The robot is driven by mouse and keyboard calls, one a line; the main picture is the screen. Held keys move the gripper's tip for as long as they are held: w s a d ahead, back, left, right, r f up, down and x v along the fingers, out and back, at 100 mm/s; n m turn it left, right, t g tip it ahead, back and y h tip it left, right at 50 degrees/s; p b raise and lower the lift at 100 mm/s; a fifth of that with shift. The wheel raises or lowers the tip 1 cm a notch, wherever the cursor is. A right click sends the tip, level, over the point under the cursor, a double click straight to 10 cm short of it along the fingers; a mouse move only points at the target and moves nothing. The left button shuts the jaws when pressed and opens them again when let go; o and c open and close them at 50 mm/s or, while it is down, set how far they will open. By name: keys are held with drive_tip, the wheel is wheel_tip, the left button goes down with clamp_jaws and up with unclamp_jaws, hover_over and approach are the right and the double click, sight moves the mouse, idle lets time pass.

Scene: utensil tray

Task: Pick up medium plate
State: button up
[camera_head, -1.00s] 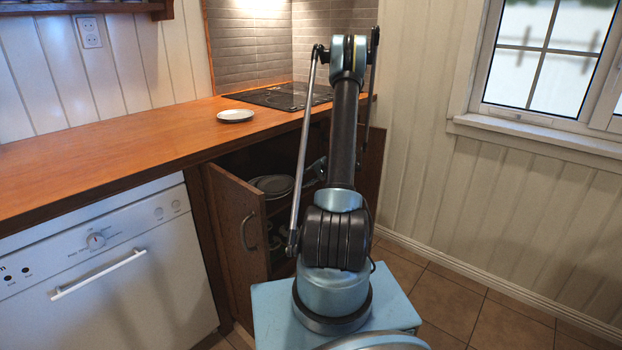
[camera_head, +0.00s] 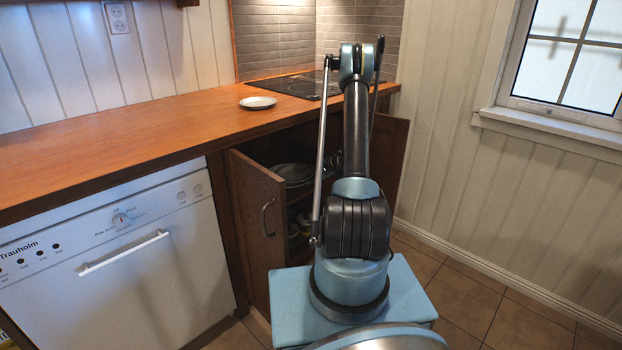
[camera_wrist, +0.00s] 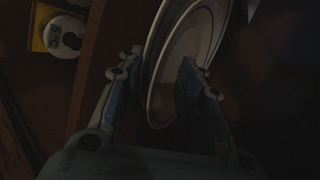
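Pale plates (camera_wrist: 212,40) show in the wrist view, their curved rims nested closely together. They also show in the open cabinet in the head view as a greyish stack (camera_head: 292,172). I cannot tell which is the medium plate. My gripper (camera_wrist: 156,75) is open, its two fingers apart with the plates' rim reaching between them. The right finger overlaps the plate face; the left finger is beside the outer rim. Contact cannot be told in the dim light. In the head view my gripper is hidden inside the cabinet behind my arm.
A small white plate (camera_head: 258,102) lies on the wooden counter (camera_head: 130,125) near the cooktop (camera_head: 300,86). The open cabinet door (camera_head: 258,225) stands left of my arm, beside the dishwasher (camera_head: 120,260). A round white object (camera_wrist: 66,37) shows at upper left in the wrist view. Floor is clear at right.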

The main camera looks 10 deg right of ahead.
drive_tip(key=shift+c, duration=0.5)
clamp_jaws()
drive_tip(key=shift+s+a, duration=0.1)
drive_tip(key=shift+s, duration=0.05)
drive_tip(key=shift+s+a, duration=0.4)
drive_tip(key=shift+s, duration=0.3)
drive_tip(key=shift+s+a, duration=0.35)
drive_tip(key=shift+s, duration=0.3)
drive_tip(key=shift+s+a, duration=0.4)
drive_tip(key=shift+s, duration=0.3)
drive_tip(key=shift+o, duration=0.8)
unclamp_jaws()
drive_tip(key=shift+d, duration=0.1)
drive_tip(key=v, duration=1.1)
drive_tip(key=shift+s+d+r, duration=0.2)
drive_tip(key=shift+d+r, duration=0.05)
